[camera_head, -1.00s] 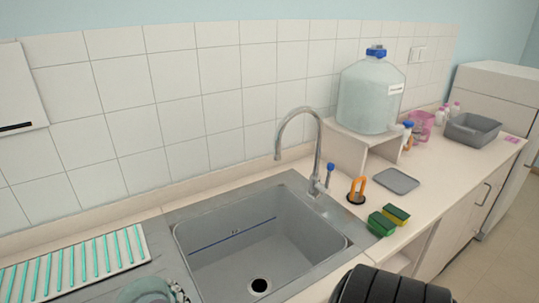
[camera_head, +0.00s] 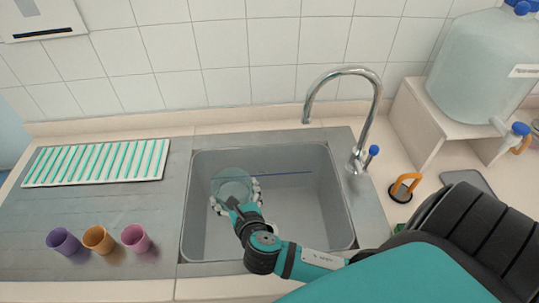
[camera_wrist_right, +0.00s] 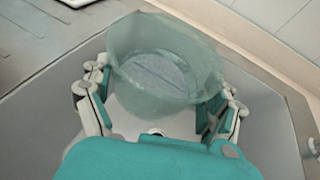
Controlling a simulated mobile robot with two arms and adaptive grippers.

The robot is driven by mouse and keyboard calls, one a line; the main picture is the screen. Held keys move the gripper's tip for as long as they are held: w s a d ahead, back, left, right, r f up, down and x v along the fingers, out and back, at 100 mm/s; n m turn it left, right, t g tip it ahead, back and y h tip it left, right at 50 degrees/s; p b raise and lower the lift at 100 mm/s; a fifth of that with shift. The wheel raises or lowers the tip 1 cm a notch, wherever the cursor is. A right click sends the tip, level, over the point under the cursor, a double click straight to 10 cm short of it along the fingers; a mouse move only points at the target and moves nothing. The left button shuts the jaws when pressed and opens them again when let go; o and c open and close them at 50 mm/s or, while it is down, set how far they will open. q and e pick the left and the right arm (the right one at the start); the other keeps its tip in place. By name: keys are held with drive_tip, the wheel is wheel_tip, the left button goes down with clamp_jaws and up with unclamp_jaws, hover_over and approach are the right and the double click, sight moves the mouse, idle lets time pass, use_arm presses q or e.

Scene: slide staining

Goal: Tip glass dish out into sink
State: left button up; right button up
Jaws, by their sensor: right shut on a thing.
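The glass dish (camera_head: 232,182) is a clear, pale green round vessel. My right gripper (camera_head: 236,196) is shut on it, with fingers on both sides of the dish. In the head view the dish shows against the left part of the grey sink (camera_head: 305,215). In the right wrist view the dish (camera_wrist_right: 165,70) fills the middle between the fingers (camera_wrist_right: 158,105), with the sink floor and drain behind it. I cannot tell its exact tilt or whether liquid is in it. My left gripper is not in view.
A tall curved faucet (camera_head: 372,120) stands at the sink's back right. Purple (camera_head: 63,242), orange (camera_head: 98,240) and pink (camera_head: 136,238) cups stand on the left drainboard, before a striped rack (camera_head: 98,163). An orange-handled item (camera_head: 404,187) and a large water container (camera_head: 480,70) are at right.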

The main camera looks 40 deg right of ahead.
drive_tip(key=shift+s+a+f+m+h+p, duration=0.75)
drive_tip(key=shift+a+f+p, duration=0.9)
drive_tip(key=shift+a+p, duration=1.05)
drive_tip(key=d+m+y+b, duration=0.2)
drive_tip(key=d, duration=0.1)
drive_tip(key=d+m+y+b, duration=0.1)
drive_tip(key=y, duration=0.1)
drive_tip(key=shift+s+d+f+g+b, duration=0.2)
drive_tip(key=shift+f+g+b, duration=0.1)
drive_tip(key=shift+f+b, duration=0.1)
drive_tip(key=shift+d+r+m+y, duration=0.25)
drive_tip(key=shift+d+m, duration=0.15)
drive_tip(key=shift+m, duration=0.05)
use_arm(q)
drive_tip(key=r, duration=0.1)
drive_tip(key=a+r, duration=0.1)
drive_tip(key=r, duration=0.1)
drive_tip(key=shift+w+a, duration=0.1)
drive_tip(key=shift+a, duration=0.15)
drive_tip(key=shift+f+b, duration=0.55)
drive_tip(key=shift+b, duration=0.05)
use_arm(e)
drive_tip(key=shift+d+r+m+y, duration=0.45)
drive_tip(key=shift+r+m+y, duration=0.25)
drive_tip(key=shift+m+y, duration=0.15)
